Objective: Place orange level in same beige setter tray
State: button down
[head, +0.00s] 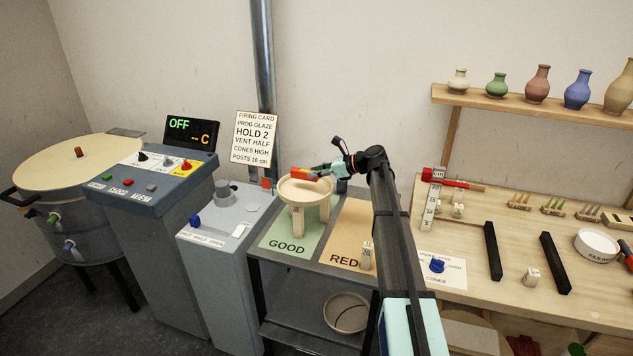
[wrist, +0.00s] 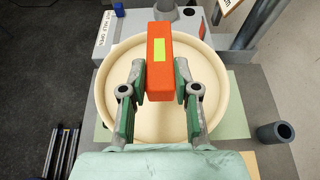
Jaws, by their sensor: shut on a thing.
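The orange level (wrist: 160,62) is a small orange block with a yellow-green window. In the wrist view it is between the green finger pads of my gripper (wrist: 160,80), which is shut on it. In the head view the orange level (head: 303,174) shows at the tip of my gripper (head: 318,171), over the round beige setter tray (head: 305,194). The tray (wrist: 112,115) has a raised rim and stands on several beige posts on the green GOOD mat (head: 285,243). I cannot tell whether the level touches the tray.
The orange REDO mat (head: 350,225) lies right of the GOOD mat, with a small marked post (head: 367,255) on it. A grey control box (head: 215,235) stands left. A firing card (head: 254,139) hangs behind. The right workbench holds black bars and a white bowl (head: 597,245).

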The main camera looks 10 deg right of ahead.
jog(key=shift+f+p, duration=0.45)
jog(key=shift+f, duration=1.7)
jog(key=shift+f, duration=0.1)
jog(key=c, duration=0.9)
grip_release()
jog(key=shift+o, duration=0.2)
jog(key=b+v, duration=0.2)
jog(key=v, duration=1)
jog(key=shift+b, duration=0.35)
